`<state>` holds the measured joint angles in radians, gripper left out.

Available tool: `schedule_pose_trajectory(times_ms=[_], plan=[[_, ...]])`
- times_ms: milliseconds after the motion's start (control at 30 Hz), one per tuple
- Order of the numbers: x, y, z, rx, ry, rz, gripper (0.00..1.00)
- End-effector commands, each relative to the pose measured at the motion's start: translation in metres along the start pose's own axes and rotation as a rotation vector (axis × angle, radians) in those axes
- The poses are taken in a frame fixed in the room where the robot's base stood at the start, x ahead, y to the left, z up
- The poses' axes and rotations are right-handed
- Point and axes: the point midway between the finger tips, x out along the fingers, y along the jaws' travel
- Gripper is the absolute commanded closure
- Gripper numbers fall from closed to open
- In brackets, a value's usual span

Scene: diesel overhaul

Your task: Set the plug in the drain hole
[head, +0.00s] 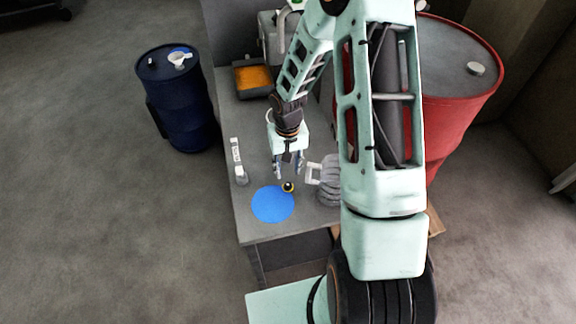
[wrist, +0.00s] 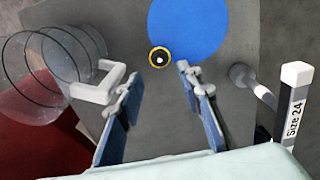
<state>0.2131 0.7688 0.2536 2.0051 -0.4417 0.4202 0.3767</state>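A small dark round piece with a yellow ring, which looks like the plug (head: 288,187), lies on the grey bench at the edge of a blue disc (head: 272,204). It also shows in the wrist view (wrist: 160,57), at the disc's lower left rim. My gripper (head: 289,173) is above the bench, pointing down near the plug. In the wrist view its two blue-padded fingers (wrist: 160,78) are apart, with nothing between them, and the plug shows just beyond the fingertips. I cannot make out the drain hole in either view.
A ribbed container with a pale handle (head: 313,173) stands close right of my gripper. An orange-filled tray (head: 252,77) is at the back. A blue drum (head: 178,105) and red drum (head: 455,90) flank the bench (head: 226,120).

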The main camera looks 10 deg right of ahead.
Motion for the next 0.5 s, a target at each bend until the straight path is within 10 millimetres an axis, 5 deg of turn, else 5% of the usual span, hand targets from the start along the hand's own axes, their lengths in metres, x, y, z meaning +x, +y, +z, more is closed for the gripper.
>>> schedule_pose_trajectory(times_ms=[500], plan=[[0.066, 0.000, 0.000, 0.000, 0.000, 0.001, 0.67]])
